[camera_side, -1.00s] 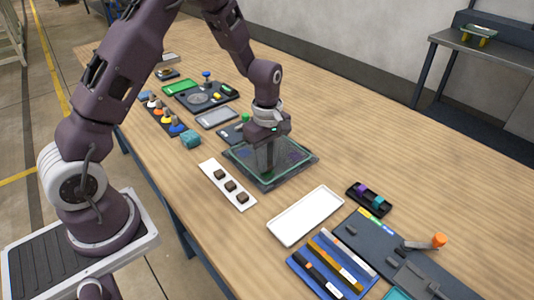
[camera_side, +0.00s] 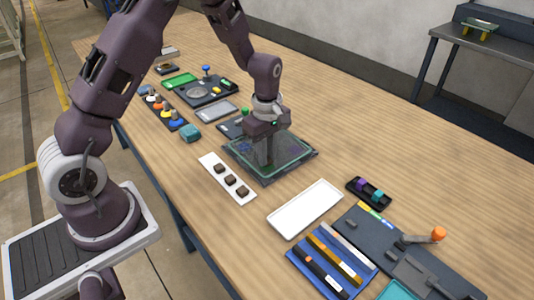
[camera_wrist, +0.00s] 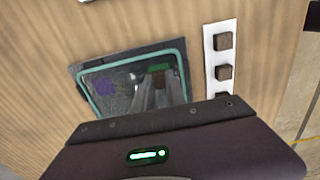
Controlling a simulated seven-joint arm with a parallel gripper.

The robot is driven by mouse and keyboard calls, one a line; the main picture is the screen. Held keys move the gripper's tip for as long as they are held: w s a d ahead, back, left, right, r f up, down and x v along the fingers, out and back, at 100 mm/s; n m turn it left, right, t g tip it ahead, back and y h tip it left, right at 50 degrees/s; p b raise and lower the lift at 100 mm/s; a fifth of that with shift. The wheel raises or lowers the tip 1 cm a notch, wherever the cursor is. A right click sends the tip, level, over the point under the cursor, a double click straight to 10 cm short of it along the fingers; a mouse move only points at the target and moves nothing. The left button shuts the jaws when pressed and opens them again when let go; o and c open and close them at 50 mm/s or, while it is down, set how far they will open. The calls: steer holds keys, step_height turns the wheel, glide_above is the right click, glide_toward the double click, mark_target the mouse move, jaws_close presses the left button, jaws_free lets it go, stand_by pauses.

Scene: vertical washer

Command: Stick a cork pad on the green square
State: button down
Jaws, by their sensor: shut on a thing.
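My gripper (camera_side: 263,158) is shut and stands pointing down over the glass panel (camera_side: 295,160), close to its surface. In the wrist view the fingers (camera_wrist: 152,94) reach over the same teal-edged panel (camera_wrist: 181,64). What they hold is too small and hidden to make out, presumably a cork pad. A purple patch (camera_wrist: 104,87) shows on the panel left of the fingers. A dim green-brown patch (camera_wrist: 158,70) shows by the fingertips; I cannot tell whether anything touches it. Three dark brown pads (camera_side: 230,180) sit in a row on a white strip (camera_side: 207,160).
An empty white tray (camera_side: 305,208) lies right of the panel, and a small black tray with coloured blocks (camera_side: 370,191) beyond it. A blue tray of bars (camera_side: 330,262) is at the front. A teal block (camera_side: 190,132) and grey tray (camera_side: 216,110) are to the left.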

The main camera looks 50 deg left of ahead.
steer(key=shift+f, duration=0.55)
stand_by(1.1)
steer(key=c, duration=1.3)
jaws_free()
steer(key=o, duration=0.4)
steer(key=shift+r, duration=0.1)
steer(key=shift+r, duration=3.5)
